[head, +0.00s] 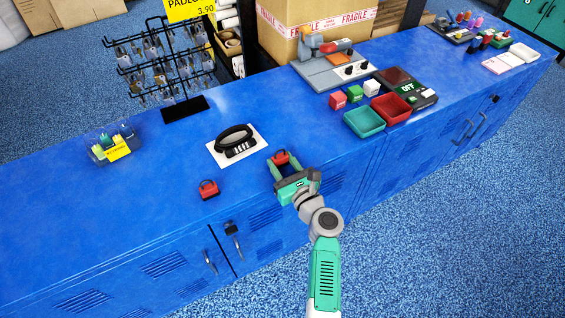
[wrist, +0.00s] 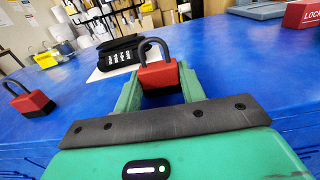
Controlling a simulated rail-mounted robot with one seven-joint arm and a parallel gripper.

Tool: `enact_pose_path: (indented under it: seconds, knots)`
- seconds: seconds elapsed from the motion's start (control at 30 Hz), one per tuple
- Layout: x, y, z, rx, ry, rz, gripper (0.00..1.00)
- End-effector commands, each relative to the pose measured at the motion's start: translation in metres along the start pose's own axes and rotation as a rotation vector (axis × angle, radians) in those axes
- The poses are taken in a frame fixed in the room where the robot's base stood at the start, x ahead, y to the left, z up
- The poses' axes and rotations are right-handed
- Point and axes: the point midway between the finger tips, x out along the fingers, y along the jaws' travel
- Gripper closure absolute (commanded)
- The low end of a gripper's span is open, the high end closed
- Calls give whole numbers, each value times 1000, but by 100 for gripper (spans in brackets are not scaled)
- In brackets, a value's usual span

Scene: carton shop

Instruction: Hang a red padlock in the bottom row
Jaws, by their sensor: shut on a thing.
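My gripper (head: 279,165) is shut on a red padlock (head: 281,157) near the front edge of the blue counter. In the wrist view the held red padlock (wrist: 158,77) sits upright between the green fingers, its dark shackle pointing up. A second red padlock (head: 208,189) stands on the counter to the left, also in the wrist view (wrist: 30,102). The black wire rack (head: 160,62) with rows of hooks holding several hanging items stands at the back left, under a yellow price sign (head: 190,8). Its bottom row is too small to read clearly.
A clear tray with a yellow label (head: 117,150) is at left. Green (head: 363,123) and red (head: 392,107) bins and small cubes lie to the right. The left front counter is clear.

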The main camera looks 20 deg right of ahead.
Motion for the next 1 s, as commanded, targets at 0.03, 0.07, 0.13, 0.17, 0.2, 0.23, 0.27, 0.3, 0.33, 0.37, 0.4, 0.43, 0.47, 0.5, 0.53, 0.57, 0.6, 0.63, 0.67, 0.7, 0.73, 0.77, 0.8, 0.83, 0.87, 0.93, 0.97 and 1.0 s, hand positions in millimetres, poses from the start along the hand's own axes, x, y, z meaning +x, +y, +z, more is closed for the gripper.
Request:
enact_pose_path:
  seconds: [0.03,0.07,0.13,0.17,0.2,0.23,0.27,0.3,0.33,0.37,0.4,0.43,0.47,0.5,0.53,0.57,0.6,0.63,0.67,0.7,0.73,0.77,0.8,0.83,0.87,0.93,0.97,1.0]
  knots:
    - [0,0,0,0,0,0,78]
    - [0,0,0,0,0,0,78]
    - [0,0,1,0,-1,0,78]
    - [0,0,1,0,-1,0,78]
    - [0,0,2,0,-1,0,78]
    - [0,0,2,0,-1,0,78]
    - [0,0,3,0,-1,0,78]
    - [0,0,5,0,-1,0,78]
    - [0,0,6,0,-1,0,78]
    - [-1,0,7,0,-1,0,78]
    - [-1,0,8,0,-1,0,78]
    - [-1,0,9,0,-1,0,78]
    - [-1,0,10,0,-1,0,78]
    - [-2,0,12,0,-1,0,78]
    - [-2,0,13,0,-1,0,78]
    - [-2,0,14,0,-1,0,78]
    - [-2,0,15,0,-1,0,78]
    - [-2,0,16,0,-1,0,78]
    - [-3,0,17,0,-1,0,78]
    - [-3,0,18,0,-1,0,78]
    - [-3,0,19,0,-1,0,78]
    - [-3,0,20,0,-1,0,78]
    - [-4,0,21,0,-1,0,78]
    - [-4,0,21,0,-1,0,78]
    - [-4,0,21,0,-1,0,78]
    - [-4,0,21,0,-1,0,78]
    - [-4,0,21,0,-1,0,78]
    - [-4,0,20,0,-1,0,78]
